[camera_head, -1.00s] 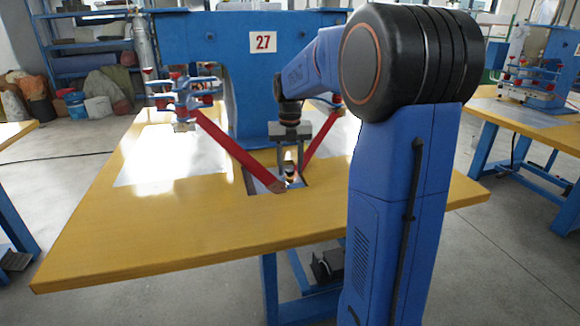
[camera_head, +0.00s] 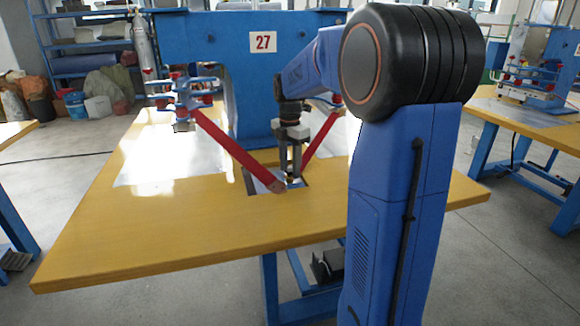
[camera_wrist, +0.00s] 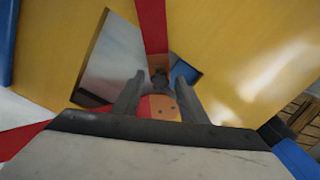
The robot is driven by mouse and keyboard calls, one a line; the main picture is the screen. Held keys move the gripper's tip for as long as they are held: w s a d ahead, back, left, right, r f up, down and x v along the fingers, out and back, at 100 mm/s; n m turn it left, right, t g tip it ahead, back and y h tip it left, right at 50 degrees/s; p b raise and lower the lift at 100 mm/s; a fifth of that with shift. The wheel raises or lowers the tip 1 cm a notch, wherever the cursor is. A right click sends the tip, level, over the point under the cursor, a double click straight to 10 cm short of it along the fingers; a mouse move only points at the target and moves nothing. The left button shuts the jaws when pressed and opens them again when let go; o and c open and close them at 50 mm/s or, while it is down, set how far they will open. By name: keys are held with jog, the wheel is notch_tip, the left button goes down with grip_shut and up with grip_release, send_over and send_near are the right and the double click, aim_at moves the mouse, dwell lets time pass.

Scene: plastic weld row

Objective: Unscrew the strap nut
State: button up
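My gripper (camera_head: 290,174) points down over the recess in the yellow table. Its two fingers are apart in the wrist view (camera_wrist: 159,84). A small dark knob, seemingly the strap nut (camera_wrist: 158,77), shows between the fingertips, with a gap on each side. An orange-red round part with small holes (camera_wrist: 162,106) lies nearer the palm. A red strap (camera_head: 238,149) runs down from the left clamp to the recess, and a second red strap (camera_head: 322,134) comes from the right. In the head view the nut is largely hidden by my fingers.
The yellow table (camera_head: 150,235) has free room at its front and left. A blue press frame numbered 27 (camera_head: 225,60) stands behind my gripper. A red and blue clamp assembly (camera_head: 183,92) stands at the left. Another blue press table (camera_head: 530,115) is at the right.

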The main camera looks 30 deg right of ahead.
aim_at(290, 172)
jog(key=m, duration=0.8)
jog(key=c, duration=0.9)
jog(key=shift+n, duration=0.6)
jog(key=shift+r, duration=2.5)
